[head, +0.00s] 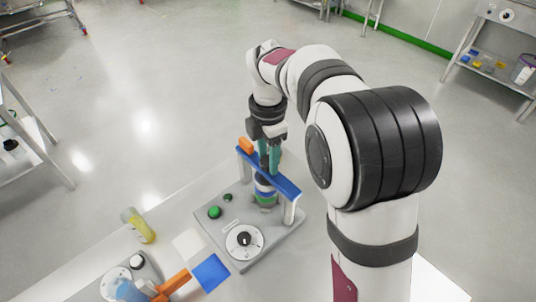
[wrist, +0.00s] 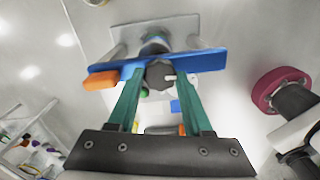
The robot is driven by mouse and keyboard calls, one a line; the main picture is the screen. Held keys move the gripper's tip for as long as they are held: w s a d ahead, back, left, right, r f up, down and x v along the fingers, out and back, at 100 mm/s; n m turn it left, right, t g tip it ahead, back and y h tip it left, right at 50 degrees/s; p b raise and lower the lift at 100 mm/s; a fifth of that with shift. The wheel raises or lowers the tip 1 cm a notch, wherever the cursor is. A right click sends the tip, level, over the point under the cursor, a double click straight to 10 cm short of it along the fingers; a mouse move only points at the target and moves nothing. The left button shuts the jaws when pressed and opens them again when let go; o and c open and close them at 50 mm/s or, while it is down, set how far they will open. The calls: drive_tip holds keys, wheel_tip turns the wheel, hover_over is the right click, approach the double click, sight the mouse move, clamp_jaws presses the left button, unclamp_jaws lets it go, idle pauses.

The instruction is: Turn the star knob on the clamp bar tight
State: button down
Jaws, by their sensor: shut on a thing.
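The blue clamp bar (head: 283,183) spans a grey stand on the bench, with an orange end piece (head: 246,145). In the wrist view the bar (wrist: 209,61) runs across the picture with its orange end (wrist: 101,81) at left. The dark grey star knob (wrist: 158,76) sits at the middle of the bar, with a small white mark at its right side. My gripper (head: 270,158) is above the bar, pointing down. Its teal fingers are on either side of the knob and shut on it. In the head view the fingers largely hide the knob.
Under the bar stands a banded cylinder (head: 264,191). The grey base (head: 222,238) carries a green button (head: 214,212) and a white dial (head: 244,241). A yellow item (head: 137,225), a blue square (head: 210,273) and another dial device lie to the left.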

drive_tip(key=m, duration=0.8)
drive_tip(key=shift+m, duration=0.3)
drive_tip(key=m, duration=0.4)
drive_tip(key=shift+m, duration=0.3)
drive_tip(key=m, duration=1.3)
drive_tip(key=shift+m, duration=0.3)
drive_tip(key=m, duration=0.4)
drive_tip(key=shift+m, duration=2.1)
